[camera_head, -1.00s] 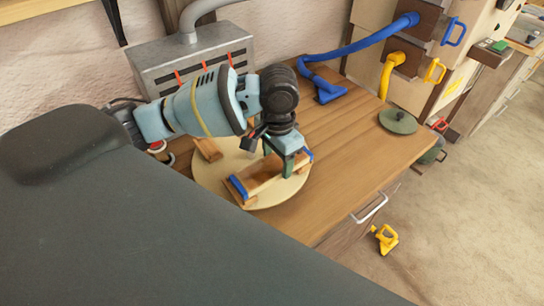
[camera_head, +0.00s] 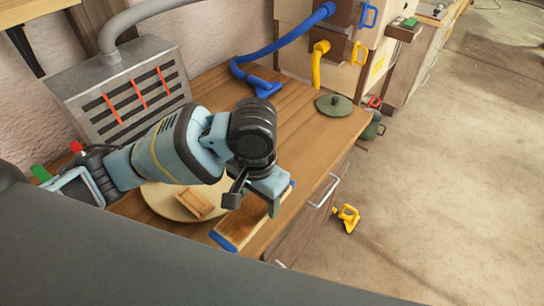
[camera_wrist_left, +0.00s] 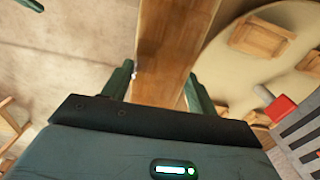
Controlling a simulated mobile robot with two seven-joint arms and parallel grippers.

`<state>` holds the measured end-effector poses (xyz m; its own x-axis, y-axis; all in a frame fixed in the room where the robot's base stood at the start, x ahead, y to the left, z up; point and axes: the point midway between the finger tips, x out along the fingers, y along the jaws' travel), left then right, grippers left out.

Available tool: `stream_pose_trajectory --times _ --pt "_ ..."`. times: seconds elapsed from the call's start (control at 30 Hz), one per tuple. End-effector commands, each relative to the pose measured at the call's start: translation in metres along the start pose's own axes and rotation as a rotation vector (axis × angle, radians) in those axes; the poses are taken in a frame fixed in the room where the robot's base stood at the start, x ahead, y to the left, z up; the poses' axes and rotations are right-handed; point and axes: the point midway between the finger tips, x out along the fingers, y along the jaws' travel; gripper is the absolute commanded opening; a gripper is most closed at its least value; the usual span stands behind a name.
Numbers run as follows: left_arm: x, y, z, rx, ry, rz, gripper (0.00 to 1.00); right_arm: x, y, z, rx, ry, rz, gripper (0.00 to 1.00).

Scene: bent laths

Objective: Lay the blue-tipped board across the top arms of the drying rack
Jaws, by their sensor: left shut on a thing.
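The blue-tipped board (camera_head: 245,226) is a flat brown board with a blue band at each end in the head view. My left gripper (camera_head: 272,206) is shut on it and holds it above the bench's front edge, beside the round pale disc (camera_head: 160,198). In the left wrist view the board (camera_wrist_left: 172,45) runs up between the two green fingers of the left gripper (camera_wrist_left: 160,88). The arm hides part of the board and disc. I cannot make out the drying rack for certain. My right gripper is not in view.
A wooden block (camera_head: 194,205) lies on the disc. A grey slatted metal box (camera_head: 125,95) stands behind it. A yellow object (camera_head: 346,217) lies on the open floor.

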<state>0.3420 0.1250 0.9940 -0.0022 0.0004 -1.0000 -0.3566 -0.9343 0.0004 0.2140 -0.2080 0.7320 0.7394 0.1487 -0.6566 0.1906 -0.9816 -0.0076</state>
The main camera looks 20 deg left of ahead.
Motion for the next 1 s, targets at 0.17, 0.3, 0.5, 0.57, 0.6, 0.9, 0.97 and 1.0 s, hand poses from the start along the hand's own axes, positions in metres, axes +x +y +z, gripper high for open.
stream_pose_trajectory --times 0.17,0.3,0.5,0.57,0.6,0.9,0.97,1.0 --pt "-0.007 -0.048 -0.004 -0.173 -0.003 -0.005 0.33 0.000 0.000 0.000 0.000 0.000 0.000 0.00" --pt "-0.015 -0.080 -0.004 -0.299 0.000 -0.004 0.33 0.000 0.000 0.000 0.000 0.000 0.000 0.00" --pt "-0.020 -0.097 -0.004 -0.368 0.003 0.000 0.33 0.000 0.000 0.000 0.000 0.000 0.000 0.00" --pt "-0.020 -0.097 -0.004 -0.368 0.003 0.000 0.33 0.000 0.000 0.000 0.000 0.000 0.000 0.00" --pt "-0.020 -0.097 -0.004 -0.367 0.003 0.000 0.33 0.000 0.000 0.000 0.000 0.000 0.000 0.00" --pt "-0.020 -0.097 -0.004 -0.365 0.004 -0.003 0.33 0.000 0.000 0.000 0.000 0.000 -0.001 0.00" --pt "-0.020 -0.097 -0.004 -0.365 0.004 -0.001 0.33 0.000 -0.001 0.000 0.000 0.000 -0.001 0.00" --pt "-0.020 -0.097 -0.004 -0.365 0.003 0.000 0.33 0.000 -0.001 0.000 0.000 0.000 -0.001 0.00"
